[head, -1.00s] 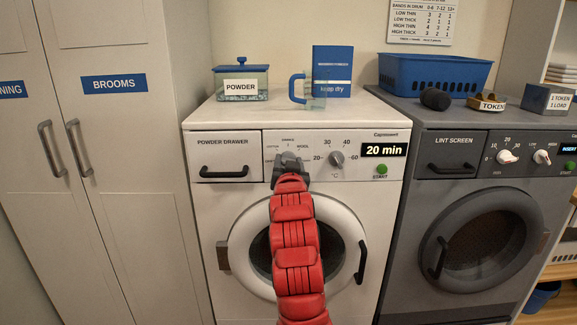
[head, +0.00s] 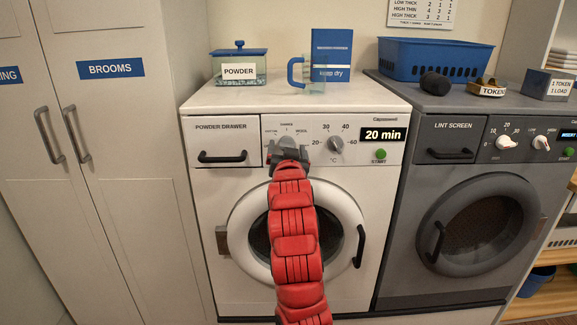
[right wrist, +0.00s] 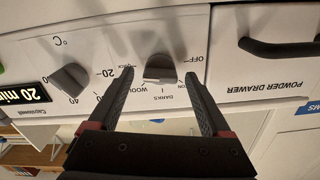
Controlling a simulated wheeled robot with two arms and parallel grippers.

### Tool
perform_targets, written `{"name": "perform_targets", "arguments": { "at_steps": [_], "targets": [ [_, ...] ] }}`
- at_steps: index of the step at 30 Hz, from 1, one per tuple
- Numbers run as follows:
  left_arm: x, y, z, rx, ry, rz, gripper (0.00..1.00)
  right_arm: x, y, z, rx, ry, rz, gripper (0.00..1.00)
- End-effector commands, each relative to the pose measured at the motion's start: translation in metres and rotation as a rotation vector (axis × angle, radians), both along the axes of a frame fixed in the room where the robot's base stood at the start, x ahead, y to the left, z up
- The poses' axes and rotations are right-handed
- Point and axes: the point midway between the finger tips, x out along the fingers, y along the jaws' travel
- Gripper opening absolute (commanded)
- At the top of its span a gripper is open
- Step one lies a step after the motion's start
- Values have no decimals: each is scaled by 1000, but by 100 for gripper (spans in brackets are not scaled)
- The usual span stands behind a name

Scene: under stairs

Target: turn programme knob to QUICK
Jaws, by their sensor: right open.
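The programme knob (right wrist: 160,69) is a grey knob on the white washer's panel, with DARKS, WOOL, OFF and a partly covered label ending in CK printed around it. In the right wrist view the panel appears upside down. My right gripper (right wrist: 158,76) is open, with one finger on each side of the knob; gaps show between fingers and knob, and I cannot tell any contact. In the head view the right gripper (head: 288,152) covers most of the knob. Which label the knob points to is unclear. My left gripper is not in view.
The temperature knob (head: 336,144), the 20 min display (head: 382,135) and the green START button (head: 380,154) are right of the programme knob. The powder drawer handle (head: 222,157) is left. A dark grey dryer (head: 428,190) stands to the right.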

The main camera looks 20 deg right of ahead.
Motion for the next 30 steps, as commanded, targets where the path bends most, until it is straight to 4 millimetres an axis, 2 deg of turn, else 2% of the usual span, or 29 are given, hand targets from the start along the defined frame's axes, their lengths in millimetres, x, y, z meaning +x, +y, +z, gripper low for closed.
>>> {"name": "perform_targets", "arguments": {
  "at_steps": [8, 15, 16, 19, 24, 30],
  "targets": [
    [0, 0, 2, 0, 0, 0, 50, -51, 16, 0, 0, -3, 4, 82],
    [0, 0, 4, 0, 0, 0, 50, -105, 32, 1, -1, -4, 4, 82],
    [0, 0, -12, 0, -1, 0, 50, -113, 36, -5, 3, -12, 7, 82],
    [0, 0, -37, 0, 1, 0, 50, -135, 41, -9, 12, -11, 10, 82],
    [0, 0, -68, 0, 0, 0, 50, -141, 41, -5, 3, -15, -7, 82],
    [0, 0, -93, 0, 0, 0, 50, -152, 43, -2, 3, -11, -4, 82]
  ]
}}
